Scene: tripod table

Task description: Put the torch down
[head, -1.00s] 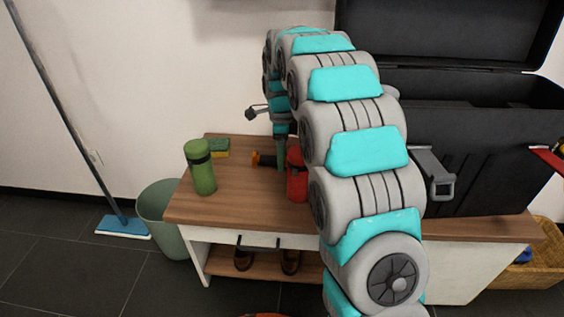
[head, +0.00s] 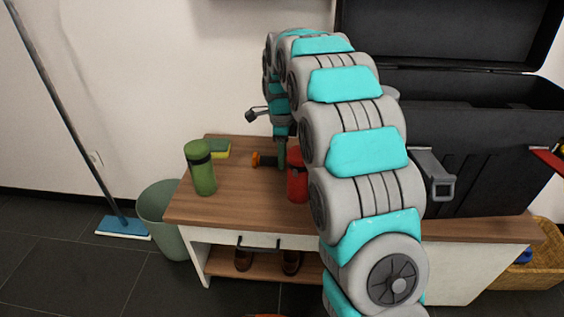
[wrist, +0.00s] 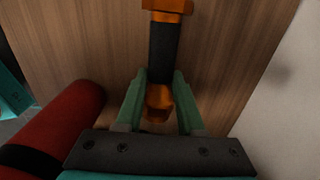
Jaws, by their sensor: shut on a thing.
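The torch (head: 265,159) has an orange head and a black body. In the wrist view the torch (wrist: 165,48) runs away from me, its near orange end between the fingers. My gripper (wrist: 160,85) is shut on that near end. In the head view my gripper (head: 281,153) is low over the wooden tabletop (head: 240,188), behind the red cylinder. The torch lies level, at or very close to the tabletop; I cannot tell whether it touches. My arm and the red cylinder hide part of the gripper.
A red cylinder (head: 297,182) stands close to my gripper; it also shows in the wrist view (wrist: 62,125). A green bottle (head: 201,170) and a sponge (head: 219,149) are to the left. A large open black case (head: 480,150) is on the right. The front-middle tabletop is clear.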

